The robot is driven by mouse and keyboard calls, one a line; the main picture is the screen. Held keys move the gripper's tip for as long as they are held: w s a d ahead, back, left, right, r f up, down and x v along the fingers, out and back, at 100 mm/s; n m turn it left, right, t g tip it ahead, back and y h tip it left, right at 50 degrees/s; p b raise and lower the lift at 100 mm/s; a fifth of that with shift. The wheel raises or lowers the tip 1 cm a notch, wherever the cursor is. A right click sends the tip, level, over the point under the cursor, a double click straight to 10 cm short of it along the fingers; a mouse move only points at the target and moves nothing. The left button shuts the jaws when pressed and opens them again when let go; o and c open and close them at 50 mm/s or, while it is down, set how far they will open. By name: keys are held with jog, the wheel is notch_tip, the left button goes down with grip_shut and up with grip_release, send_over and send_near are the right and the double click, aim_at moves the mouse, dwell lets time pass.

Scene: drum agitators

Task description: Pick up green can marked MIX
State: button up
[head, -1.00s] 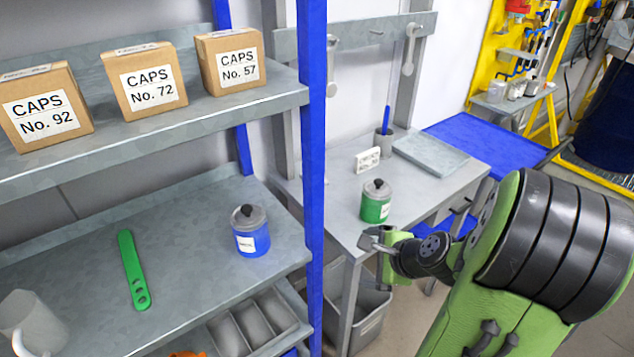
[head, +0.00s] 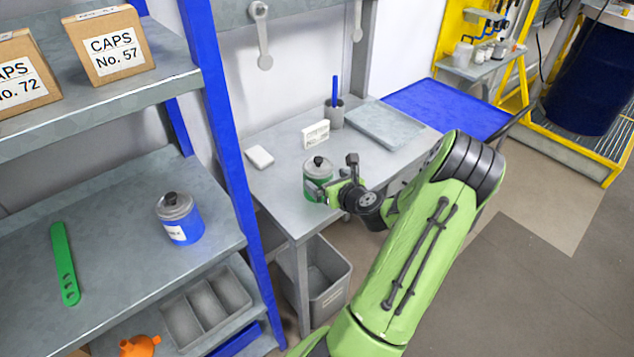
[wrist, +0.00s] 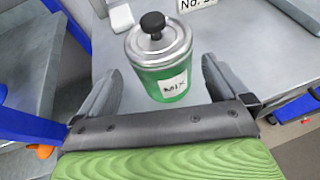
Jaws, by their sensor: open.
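The green can (head: 317,166) stands upright on the grey workbench, with a metal lid and a black knob. My gripper (head: 332,188) is open at the can's near right side in the head view. In the wrist view the open fingers of my gripper (wrist: 158,95) lie left and right of the can's lower part, with gaps showing on both sides. Part of the can is hidden behind the gripper in the head view.
The workbench (head: 280,190) also holds a white block (head: 259,157), a number sign (head: 316,134), a pen cup (head: 334,114) and a grey tray (head: 384,124). A blue shelf post (head: 222,130) stands left. A blue can (head: 180,218) is on the shelf. A grey bin (head: 325,285) sits below.

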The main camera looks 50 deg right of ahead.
jog(key=x, duration=0.6)
jog(key=shift+w+d+r, duration=0.1)
jog(key=shift+w+d, duration=0.15)
jog(key=shift+s+a, duration=0.1)
jog(key=shift+c, duration=0.3)
jog(key=shift+r, duration=0.1)
jog(key=c, duration=1)
